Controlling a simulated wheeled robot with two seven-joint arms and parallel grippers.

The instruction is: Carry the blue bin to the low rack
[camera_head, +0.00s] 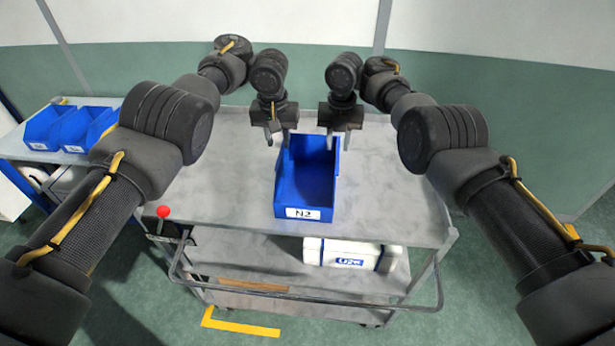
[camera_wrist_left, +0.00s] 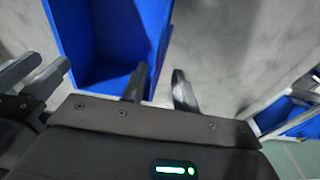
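The blue bin (camera_head: 307,180), labelled N2, sits on the grey cart top with its label facing me. My left gripper (camera_head: 277,136) is at its far left corner. In the left wrist view, the two fingers (camera_wrist_left: 159,88) of my left gripper are apart, with the bin's side wall (camera_wrist_left: 157,35) between them and grey surface showing beside it. My right gripper (camera_head: 335,138) is at the bin's far right corner. Its fingers (camera_wrist_left: 42,74) show apart at the left of the wrist view. A low rack (camera_head: 20,150) stands at the left.
Two other blue bins (camera_head: 68,128) stand side by side on the rack's top. The cart top (camera_head: 385,200) is clear around the bin. A white box (camera_head: 345,254) lies on the cart's lower shelf. A red knob (camera_head: 163,212) and a push handle (camera_head: 300,298) are on the near side.

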